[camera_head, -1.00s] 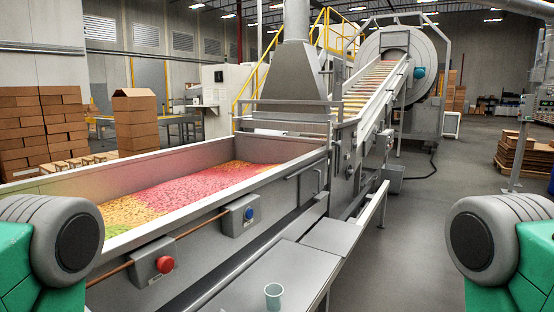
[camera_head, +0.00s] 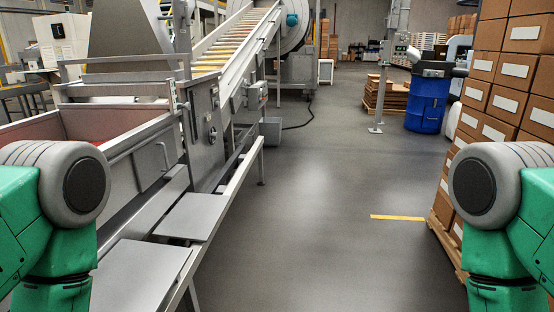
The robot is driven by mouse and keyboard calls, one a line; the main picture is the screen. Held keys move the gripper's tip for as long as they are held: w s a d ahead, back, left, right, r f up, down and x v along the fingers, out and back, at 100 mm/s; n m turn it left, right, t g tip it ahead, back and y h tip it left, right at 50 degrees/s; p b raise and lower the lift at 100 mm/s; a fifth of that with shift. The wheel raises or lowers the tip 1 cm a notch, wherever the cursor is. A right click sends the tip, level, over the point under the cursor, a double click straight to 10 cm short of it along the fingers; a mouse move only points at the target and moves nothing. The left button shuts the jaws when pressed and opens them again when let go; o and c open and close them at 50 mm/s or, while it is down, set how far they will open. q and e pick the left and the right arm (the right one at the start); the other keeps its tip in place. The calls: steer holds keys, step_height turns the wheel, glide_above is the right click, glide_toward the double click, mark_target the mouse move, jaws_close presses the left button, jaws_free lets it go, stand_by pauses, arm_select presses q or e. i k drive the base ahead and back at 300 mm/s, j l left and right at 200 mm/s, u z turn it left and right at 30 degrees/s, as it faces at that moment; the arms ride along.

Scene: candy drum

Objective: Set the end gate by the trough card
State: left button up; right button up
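The grey metal trough (camera_head: 130,133) runs along the left, with only its far end and a patch of red inside in view. At that end stands a grey upright housing (camera_head: 205,125) with a small round knob on its face; I cannot tell whether this is the end gate. A long side handle shows on the trough's outer wall. No trough card can be made out. Green and grey parts of my two arms show at the lower left and lower right. Neither gripper is in view.
An inclined conveyor (camera_head: 235,45) rises behind the trough to a drum (camera_head: 292,22). Grey shelves (camera_head: 143,277) line the trough's side. Stacked cartons (camera_head: 508,85) on a pallet stand at right, a blue barrel (camera_head: 427,103) farther back. The grey floor (camera_head: 310,200) between is clear.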

mark_target(91, 122)
steer(key=i+l+z, duration=0.2)
steer(key=i, duration=0.55)
steer(key=i+l+z, duration=0.25)
steer(key=i, duration=0.55)
